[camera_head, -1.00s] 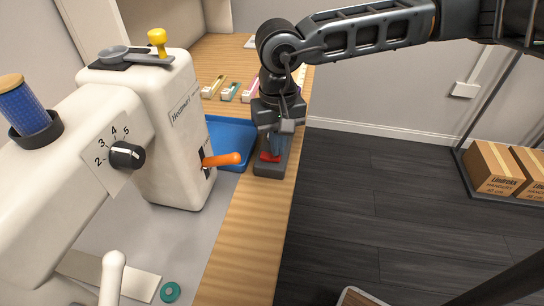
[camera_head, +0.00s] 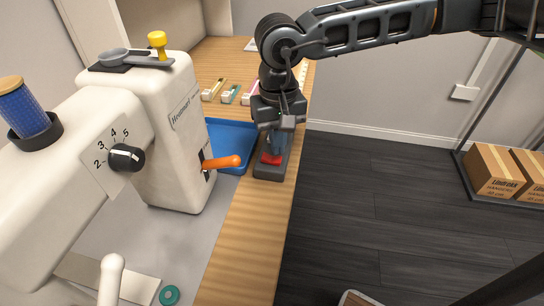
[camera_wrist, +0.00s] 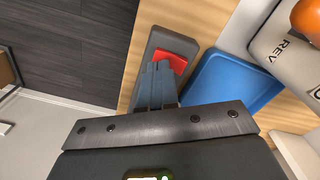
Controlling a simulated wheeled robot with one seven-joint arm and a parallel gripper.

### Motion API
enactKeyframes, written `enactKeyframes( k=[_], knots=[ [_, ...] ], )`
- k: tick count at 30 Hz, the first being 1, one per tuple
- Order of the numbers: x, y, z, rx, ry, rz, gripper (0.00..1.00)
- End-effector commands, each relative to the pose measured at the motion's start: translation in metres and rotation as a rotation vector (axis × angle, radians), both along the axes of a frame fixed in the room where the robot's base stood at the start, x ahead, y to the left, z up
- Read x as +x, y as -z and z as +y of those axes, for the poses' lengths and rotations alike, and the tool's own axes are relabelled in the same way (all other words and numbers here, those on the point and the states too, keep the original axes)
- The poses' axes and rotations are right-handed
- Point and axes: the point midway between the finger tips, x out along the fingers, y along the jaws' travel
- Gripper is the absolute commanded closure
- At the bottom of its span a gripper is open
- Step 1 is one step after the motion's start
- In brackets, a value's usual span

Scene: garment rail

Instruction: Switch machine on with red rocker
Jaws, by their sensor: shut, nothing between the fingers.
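The red rocker (camera_head: 271,159) sits on a dark grey switch box (camera_head: 268,173) at the table's right edge, beside the cream sewing machine (camera_head: 172,140). The rocker also shows in the wrist view (camera_wrist: 176,61), partly covered by my fingers. My gripper (camera_head: 277,152) is shut and empty, pointing down over the rocker. In the wrist view its fingertips (camera_wrist: 157,68) overlap the rocker's near side. I cannot tell whether they touch it. The rocker looks bright red in the head view.
An orange lever (camera_head: 222,162) sticks out from the machine toward the switch box. A blue tray (camera_head: 232,133) lies just behind and left of the box. Small colored packets lie farther back. Cardboard boxes (camera_head: 493,172) stand on the right, beyond open floor.

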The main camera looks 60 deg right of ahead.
Motion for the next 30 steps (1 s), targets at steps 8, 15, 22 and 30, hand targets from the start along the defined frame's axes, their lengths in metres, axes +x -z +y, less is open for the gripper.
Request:
enactKeyframes(
  k=[8, 15, 22, 30],
  knots=[
    [0.000, -0.022, 0.000, -0.001, -0.001, -0.002, 1.00],
    [0.000, -0.039, 0.000, -0.001, 0.000, -0.002, 1.00],
    [0.000, -0.051, 0.000, 0.001, 0.000, -0.001, 1.00],
    [0.000, -0.051, 0.000, 0.001, 0.000, -0.001, 1.00]
  ],
)
